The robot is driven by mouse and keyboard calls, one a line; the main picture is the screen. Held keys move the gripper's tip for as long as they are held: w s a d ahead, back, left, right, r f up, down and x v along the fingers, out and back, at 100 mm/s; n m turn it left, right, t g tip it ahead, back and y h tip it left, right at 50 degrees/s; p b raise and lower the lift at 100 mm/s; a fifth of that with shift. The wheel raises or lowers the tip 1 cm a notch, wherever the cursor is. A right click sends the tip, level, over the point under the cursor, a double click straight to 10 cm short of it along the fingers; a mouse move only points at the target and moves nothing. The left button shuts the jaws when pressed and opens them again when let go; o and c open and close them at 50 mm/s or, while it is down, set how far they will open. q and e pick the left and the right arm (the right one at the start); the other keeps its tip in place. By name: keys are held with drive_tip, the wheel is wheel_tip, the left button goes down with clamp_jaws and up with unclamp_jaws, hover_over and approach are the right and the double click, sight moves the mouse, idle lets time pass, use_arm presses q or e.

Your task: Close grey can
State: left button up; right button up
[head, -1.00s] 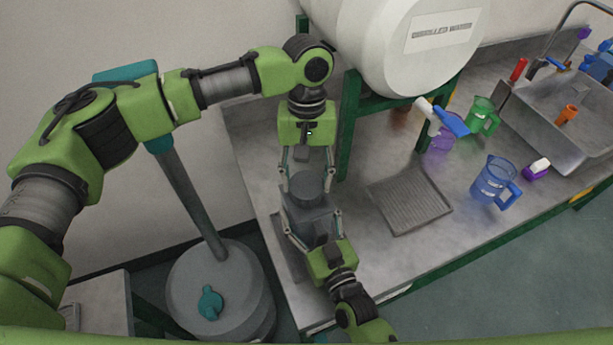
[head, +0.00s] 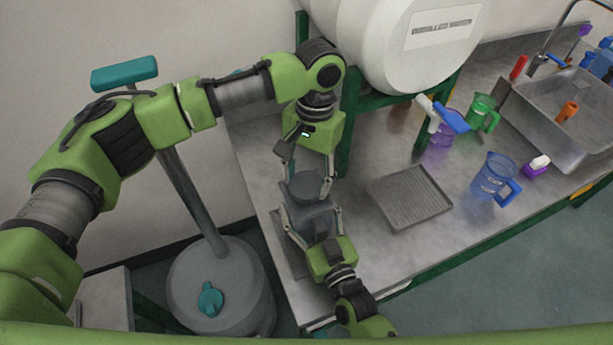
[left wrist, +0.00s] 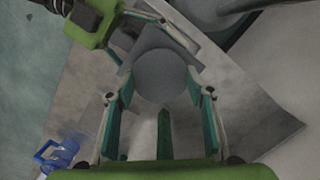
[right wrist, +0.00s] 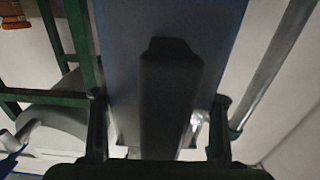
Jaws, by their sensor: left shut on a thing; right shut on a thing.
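The grey can (head: 312,222) is upright on the left part of the metal bench, with a round dark grey cap (head: 304,184) on top. My left gripper (head: 305,178) comes from behind and above, its fingers on either side of the cap. In the left wrist view the cap (left wrist: 162,75) sits between the fingertips. My right gripper (head: 311,212) reaches from the front and is shut on the can's body. In the right wrist view the can's blue-grey wall (right wrist: 225,60) and a dark upright handle (right wrist: 170,95) fill the middle. The cap's seating is hidden.
A ribbed grey tray (head: 408,198) lies right of the can. A large white tank (head: 400,50) on a green stand is behind. A blue jug (head: 492,180), green jug (head: 483,115) and sink (head: 565,120) are farther right. A grey drum (head: 220,300) stands left of the bench.

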use_arm(q)
drive_tip(key=m, duration=0.7)
drive_tip(key=shift+d+t+y, duration=0.1)
drive_tip(key=shift+t+y, duration=0.3)
drive_tip(key=m+t, duration=0.1)
drive_tip(key=m, duration=0.5)
drive_tip(key=shift+s+m, duration=0.15)
drive_tip(key=shift+m, duration=0.25)
drive_tip(key=m, duration=0.4)
drive_tip(key=shift+t, duration=0.3)
drive_tip(key=m, duration=0.6)
drive_tip(key=shift+s+m+t+h, duration=0.1)
drive_tip(key=shift+m+t+h, duration=0.2)
drive_tip(key=shift+t+h, duration=0.1)
drive_tip(key=m, duration=0.4)
drive_tip(key=shift+a+h, duration=0.2)
drive_tip(key=shift+h, duration=0.1)
drive_tip(key=m, duration=0.6)
drive_tip(key=shift+a+h, duration=0.1)
drive_tip(key=shift+h, duration=0.3)
drive_tip(key=m, duration=0.3)
drive_tip(key=shift+m+h, duration=0.3)
drive_tip(key=shift+m, duration=0.1)
drive_tip(key=m, duration=0.5)
drive_tip(key=shift+g, duration=0.4)
